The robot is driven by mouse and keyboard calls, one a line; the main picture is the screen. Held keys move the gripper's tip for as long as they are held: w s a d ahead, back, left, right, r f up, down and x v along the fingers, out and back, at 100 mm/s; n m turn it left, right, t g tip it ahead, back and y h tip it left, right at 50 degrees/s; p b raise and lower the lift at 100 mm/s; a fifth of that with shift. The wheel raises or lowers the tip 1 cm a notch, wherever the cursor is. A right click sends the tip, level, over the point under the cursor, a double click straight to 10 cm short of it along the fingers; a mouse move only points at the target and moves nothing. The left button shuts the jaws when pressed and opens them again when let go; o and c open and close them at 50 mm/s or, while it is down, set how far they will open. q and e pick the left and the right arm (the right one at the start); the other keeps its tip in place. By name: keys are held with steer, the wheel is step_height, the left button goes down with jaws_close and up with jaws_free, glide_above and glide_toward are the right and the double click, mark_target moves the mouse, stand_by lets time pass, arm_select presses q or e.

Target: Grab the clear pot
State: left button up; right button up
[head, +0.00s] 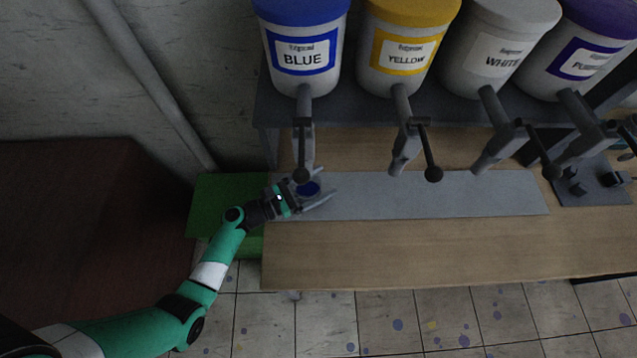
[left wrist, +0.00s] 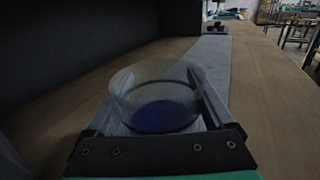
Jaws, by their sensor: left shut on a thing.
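The clear pot (left wrist: 158,83) is a see-through round cup with blue at its bottom. In the left wrist view it stands upright between the two fingers of my left gripper (left wrist: 160,100), which is shut on it. In the head view my left gripper (head: 314,193) is at the left end of the grey strip, below the blue dispenser's spout. The pot (head: 308,188) shows there as a small blue round between the fingers, its clear walls hard to make out. My right gripper is not in view.
Dispensers labelled blue (head: 303,40), yellow (head: 405,45), white (head: 498,45) and a purple one (head: 575,50) stand along the back, with spouts and levers hanging over the grey strip (head: 450,197). The strip is clear to the right. A dark fixture (head: 590,185) sits at the right end.

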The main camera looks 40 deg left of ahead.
arm_select(q)
steer(key=shift+r+p, duration=0.4)
steer(key=shift+r, duration=0.55)
steer(key=s+d, duration=0.6)
steer(key=shift+f+p, duration=0.3)
steer(key=shift+p, duration=0.1)
steer(key=s+d+b, duration=0.1)
steer(key=s+d, duration=0.5)
steer(key=shift+f+b, duration=0.15)
steer(key=shift+b, duration=0.15)
steer(key=shift+s+d+r, duration=0.2)
steer(key=shift+s+d, duration=0.15)
